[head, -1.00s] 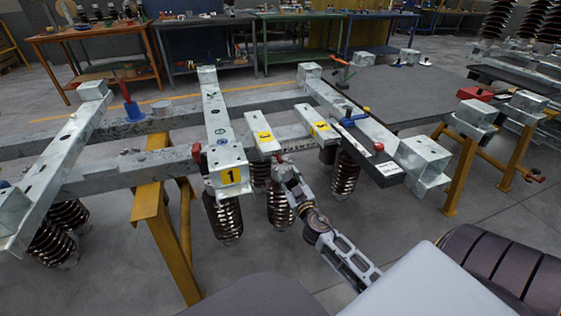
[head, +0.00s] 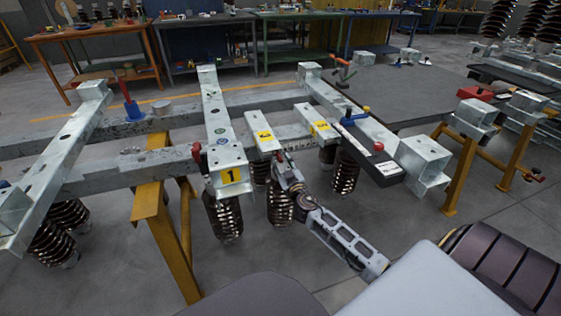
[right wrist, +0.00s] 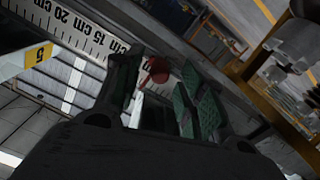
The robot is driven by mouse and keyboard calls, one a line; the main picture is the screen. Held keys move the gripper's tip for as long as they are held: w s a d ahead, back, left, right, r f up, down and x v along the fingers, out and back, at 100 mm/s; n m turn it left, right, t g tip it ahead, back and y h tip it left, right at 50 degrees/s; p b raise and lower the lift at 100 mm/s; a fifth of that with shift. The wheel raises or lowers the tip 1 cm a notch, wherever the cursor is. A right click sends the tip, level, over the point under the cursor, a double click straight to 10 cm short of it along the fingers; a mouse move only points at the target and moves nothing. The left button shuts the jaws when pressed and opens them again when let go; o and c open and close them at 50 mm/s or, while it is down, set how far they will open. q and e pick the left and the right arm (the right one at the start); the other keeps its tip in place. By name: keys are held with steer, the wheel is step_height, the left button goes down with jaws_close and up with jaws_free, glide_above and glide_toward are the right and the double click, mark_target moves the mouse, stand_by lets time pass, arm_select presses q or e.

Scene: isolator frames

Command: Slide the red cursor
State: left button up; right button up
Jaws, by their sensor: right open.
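The red cursor (right wrist: 157,72) shows in the right wrist view as a small dark-red piece by the edge of a white scale (right wrist: 92,40) marked in cm. My right gripper (right wrist: 160,88) is open. Its fingers, with green pads, stand on either side of the cursor; I cannot tell whether they touch it. In the head view my right gripper (head: 288,174) is just below the beam's front side, near the scale (head: 297,144). The cursor is too small or hidden to make out there. My left gripper is not in view.
Short beams with yellow labels (head: 265,136) lie above the gripper. Ribbed insulators (head: 280,204) hang close beside it, and another (head: 345,172) hangs to the right. A black bar (head: 372,158) with a red knob and a yellow trestle (head: 153,205) stand nearby.

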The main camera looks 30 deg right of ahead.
steer(key=shift+x, duration=1.1)
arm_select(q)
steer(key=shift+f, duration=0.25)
arm_select(e)
steer(key=shift+w, duration=0.15)
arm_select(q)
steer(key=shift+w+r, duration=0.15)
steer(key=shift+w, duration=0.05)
arm_select(e)
jaws_close()
steer(key=shift+f+b, duration=0.1)
steer(key=shift+b, duration=0.25)
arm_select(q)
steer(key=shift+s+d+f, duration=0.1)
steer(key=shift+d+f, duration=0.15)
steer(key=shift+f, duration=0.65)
arm_select(e)
steer(key=shift+a, duration=0.15)
